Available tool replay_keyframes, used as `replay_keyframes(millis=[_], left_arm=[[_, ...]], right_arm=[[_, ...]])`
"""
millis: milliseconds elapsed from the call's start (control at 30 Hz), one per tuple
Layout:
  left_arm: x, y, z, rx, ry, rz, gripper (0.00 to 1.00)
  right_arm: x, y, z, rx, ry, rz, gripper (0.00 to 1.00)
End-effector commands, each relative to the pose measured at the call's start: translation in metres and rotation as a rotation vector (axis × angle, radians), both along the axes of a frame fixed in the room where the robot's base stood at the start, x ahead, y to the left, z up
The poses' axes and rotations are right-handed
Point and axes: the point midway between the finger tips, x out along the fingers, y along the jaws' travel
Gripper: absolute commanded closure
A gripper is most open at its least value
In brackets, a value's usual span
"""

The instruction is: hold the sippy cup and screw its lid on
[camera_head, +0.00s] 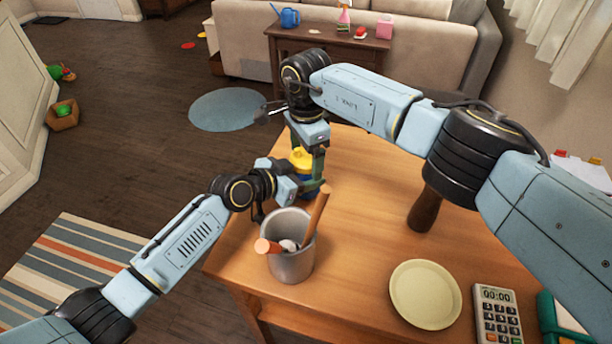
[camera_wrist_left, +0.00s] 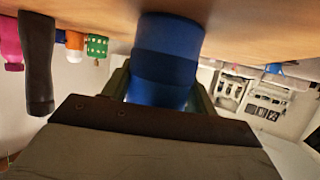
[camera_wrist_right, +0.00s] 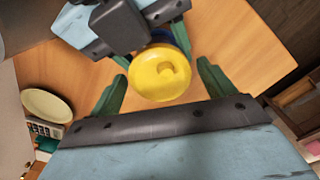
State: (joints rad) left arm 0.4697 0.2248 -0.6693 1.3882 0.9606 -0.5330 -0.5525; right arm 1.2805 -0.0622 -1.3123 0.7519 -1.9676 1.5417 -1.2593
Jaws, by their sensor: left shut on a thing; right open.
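The blue sippy cup (camera_wrist_left: 165,50) stands upright on the wooden table; the left wrist view shows it upside down. My left gripper (camera_head: 300,187) is shut on the cup's body from the side. The round yellow lid (camera_wrist_right: 159,73) sits on top of the cup, and it also shows in the head view (camera_head: 301,157). Whether its thread is engaged cannot be told. My right gripper (camera_wrist_right: 161,66) points down over the lid and is open, one green finger on each side, with visible gaps. In the head view the cup is mostly hidden by my grippers.
A grey metal canister (camera_head: 290,264) with wooden-handled utensils stands close in front of my left gripper. A dark brown mill (camera_head: 426,208) stands to the right. A cream plate (camera_head: 425,294) and a calculator (camera_head: 497,314) lie at the front right. The table between cup and mill is clear.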

Motion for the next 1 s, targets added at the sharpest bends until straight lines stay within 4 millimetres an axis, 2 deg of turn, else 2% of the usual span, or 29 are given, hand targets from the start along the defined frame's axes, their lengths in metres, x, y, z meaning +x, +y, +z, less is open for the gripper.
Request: replay_keyframes(millis=[300,667,833,1000], left_arm=[[0.0000,0.0001,-0.0002,0.000,0.000,0.000,1.00],[0.0000,0.0001,-0.0002,0.001,0.001,0.000,1.00],[0.0000,0.0001,-0.0002,0.001,0.001,0.000,1.00],[0.0000,0.0002,-0.0003,0.001,0.001,0.000,1.00]], right_arm=[[0.0000,0.0003,-0.0026,0.000,-0.001,0.001,0.18],[0.0000,0.0003,-0.0023,0.000,-0.001,0.001,0.63],[0.0000,0.0002,-0.0021,0.000,-0.001,-0.072,0.63],[0.0001,0.0000,-0.0021,-0.001,-0.001,-0.325,0.63]])
